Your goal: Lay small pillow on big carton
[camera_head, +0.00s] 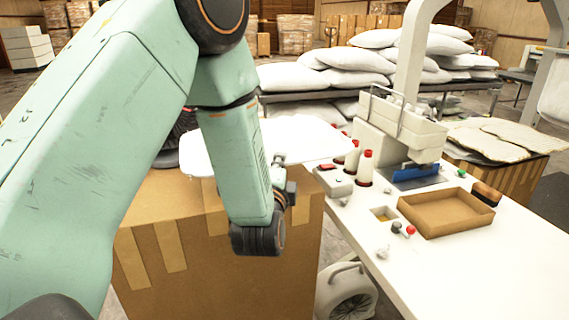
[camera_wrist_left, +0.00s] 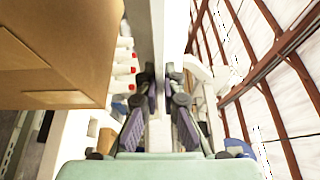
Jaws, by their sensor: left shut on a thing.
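The small white pillow (camera_head: 318,140) is over the top of the big brown carton (camera_head: 215,265) in the head view, partly hidden behind my left arm. My left gripper (camera_head: 284,168) is at the pillow's near edge and shut on it. In the left wrist view, the gripper (camera_wrist_left: 158,88) has the pillow (camera_wrist_left: 172,35) edge-on between its fingers, and the carton (camera_wrist_left: 65,45) fills the upper left. The pillow looks about level. I cannot tell whether it touches the carton top. My right gripper is not in view.
A white worktable (camera_head: 455,265) stands right of the carton, with thread cones (camera_head: 365,165), a sewing machine (camera_head: 400,125), and a shallow cardboard tray (camera_head: 445,212). Large white pillows (camera_head: 350,60) are stacked on a rack behind. A dark object (camera_head: 175,140) shows behind my arm.

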